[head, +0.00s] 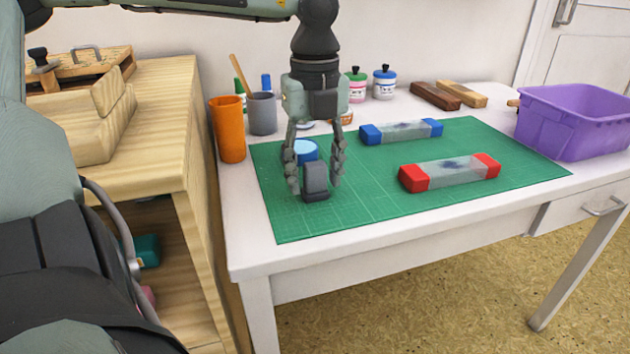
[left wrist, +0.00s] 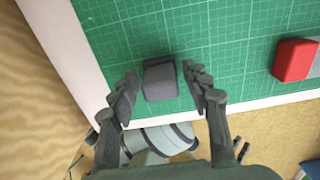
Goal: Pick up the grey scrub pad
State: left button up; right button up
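The grey scrub pad (head: 316,178) is a small dark grey block near the front left of the green cutting mat (head: 385,205). It also shows in the left wrist view (left wrist: 160,82), near the middle. My left gripper (head: 315,187) points down over it, open, with one finger on each side. In the left wrist view my left gripper (left wrist: 160,74) shows a gap between the pad and each finger.
An orange cup (head: 229,128) and a grey cup (head: 262,113) stand at the left. Blue-ended (head: 402,131) and red-ended (head: 450,171) clear blocks lie rightward. A purple bin (head: 575,125) is far right.

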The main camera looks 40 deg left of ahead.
pick_arm(q)
jog(key=c, duration=0.8)
jog(key=shift+r, duration=0.15)
jog(key=shift+r, duration=0.25)
notch_tip(320, 180, up, 13)
jog(key=p, duration=0.1)
notch_tip(320, 180, up, 14)
jog(key=p, duration=0.2)
send_over(315, 163)
jog(key=shift+s+r, duration=0.1)
jog(key=shift+r, duration=0.05)
pick_arm(e)
jog(key=s+d+f+g+h, duration=0.1)
jog(key=s+d+f+g, duration=0.2)
jog(key=s+d, duration=0.2)
jog(key=s+d+f+m+g+h, duration=0.1)
jog(key=s+d+f+g+h, duration=0.1)
jog(key=s+d+f+g, duration=0.2)
jog(key=s+d, duration=0.1)
jog(key=s, duration=0.1)
jog(key=shift+s+d+m+h, duration=0.15)
jog(key=shift+s+m+h, duration=0.15)
